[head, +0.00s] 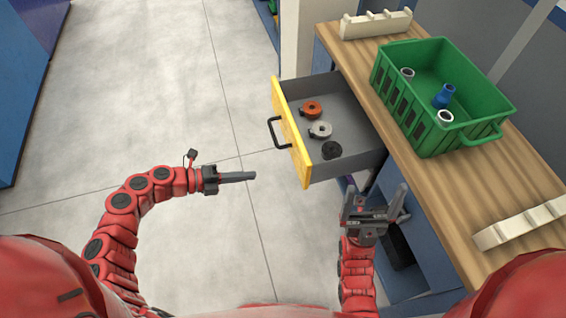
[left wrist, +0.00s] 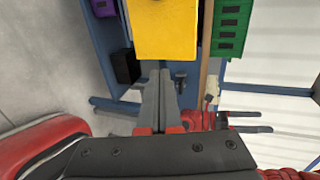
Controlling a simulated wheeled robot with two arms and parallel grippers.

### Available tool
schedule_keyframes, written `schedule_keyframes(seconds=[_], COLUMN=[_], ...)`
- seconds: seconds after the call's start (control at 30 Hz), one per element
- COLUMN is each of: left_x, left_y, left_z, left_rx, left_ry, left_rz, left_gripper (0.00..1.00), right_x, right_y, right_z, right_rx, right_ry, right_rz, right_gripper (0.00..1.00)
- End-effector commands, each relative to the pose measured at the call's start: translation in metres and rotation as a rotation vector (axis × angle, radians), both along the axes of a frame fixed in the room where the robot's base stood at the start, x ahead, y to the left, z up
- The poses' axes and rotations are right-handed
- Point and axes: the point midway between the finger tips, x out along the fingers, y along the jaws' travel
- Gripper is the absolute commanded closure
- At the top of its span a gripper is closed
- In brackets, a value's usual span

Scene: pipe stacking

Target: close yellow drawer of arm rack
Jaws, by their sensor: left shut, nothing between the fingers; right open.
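The drawer with the yellow front (head: 294,132) is pulled out from under the wooden worktop in the head view. Its black handle (head: 275,132) faces left. Inside lie an orange ring part (head: 312,108), a pale grey one (head: 321,130) and a black one (head: 332,150). My left gripper (head: 254,175) is shut and empty, left of the yellow front and apart from it. In the left wrist view the yellow front (left wrist: 166,30) is beyond the shut fingers (left wrist: 160,75). My right gripper (head: 376,192) is open and empty, just below the drawer's near side, beside the worktop.
A green crate (head: 432,140) on the wooden worktop (head: 405,150) holds a blue part (head: 444,96) and pale ring parts. White notched racks (head: 376,24) (head: 522,224) lie at both ends of the worktop. The floor left of the drawer is clear.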

Motion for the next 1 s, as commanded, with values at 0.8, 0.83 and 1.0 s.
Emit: schedule_keyframes(seconds=[0.8,0.83,1.0], left_x=[0.038,0.039,0.040], left_y=[-0.124,-0.125,-0.128], left_z=[-0.028,-0.028,-0.029], left_rx=[-0.006,-0.006,-0.006], left_ry=[0.002,0.002,0.002], left_rz=[-0.004,-0.004,-0.002], left_gripper=[1.00,1.00,1.00], right_x=[0.000,0.000,0.000], right_y=[0.000,0.000,0.000], right_z=[0.019,0.019,0.019], right_rx=[0.000,0.000,0.000], right_ry=[0.000,0.000,0.000], right_rz=[0.000,0.000,0.000], right_gripper=[0.00,0.00,0.00])
